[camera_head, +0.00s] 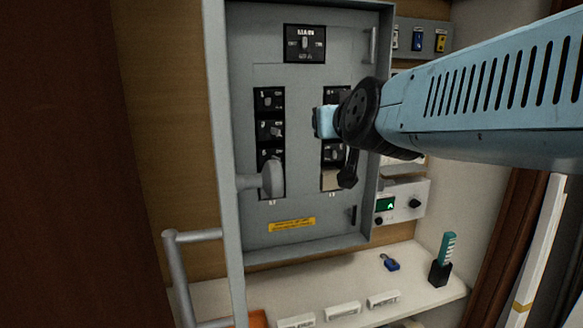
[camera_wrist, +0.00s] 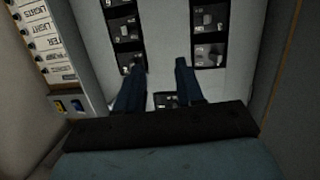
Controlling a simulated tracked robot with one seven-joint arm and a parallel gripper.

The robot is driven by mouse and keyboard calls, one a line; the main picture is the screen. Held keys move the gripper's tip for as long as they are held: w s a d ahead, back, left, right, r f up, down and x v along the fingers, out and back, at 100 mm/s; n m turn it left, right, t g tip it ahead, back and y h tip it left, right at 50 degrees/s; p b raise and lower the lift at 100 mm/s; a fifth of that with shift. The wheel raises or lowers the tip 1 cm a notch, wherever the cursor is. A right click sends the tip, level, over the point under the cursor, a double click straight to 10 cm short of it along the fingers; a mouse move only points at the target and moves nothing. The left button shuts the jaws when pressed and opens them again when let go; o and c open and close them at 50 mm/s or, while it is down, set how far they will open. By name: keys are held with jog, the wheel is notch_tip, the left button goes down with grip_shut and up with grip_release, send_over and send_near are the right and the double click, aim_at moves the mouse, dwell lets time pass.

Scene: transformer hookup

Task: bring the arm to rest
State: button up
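My blue arm reaches in from the right in the head view, in front of a grey breaker panel (camera_head: 290,228). Its dark end covers part of the right-hand breaker column. My gripper (camera_wrist: 157,78) shows in the wrist view with two dark blue fingers apart and nothing seen between them. The fingers point toward the panel face, with a breaker (camera_wrist: 165,100) visible between and behind them. Whether the fingers touch the panel cannot be told.
A grey upright with a rounded knob (camera_head: 272,178) stands at the panel's left edge. A shelf (camera_head: 415,285) below holds a blue padlock (camera_head: 390,263) and a green-topped item (camera_head: 448,246). A meter (camera_head: 404,202) is right of the panel.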

jog(key=s+d+f+m+g+h, duration=0.2)
jog(key=s+d+f+g, duration=0.8)
jog(key=s+d+f, duration=0.3)
jog(key=d+f, duration=0.1)
jog(key=d, duration=0.2)
jog(key=shift+s+d+f+m+h, duration=0.15)
jog(key=shift+s+m+h, duration=0.15)
jog(key=shift+h, duration=0.1)
jog(key=shift+c, duration=0.5)
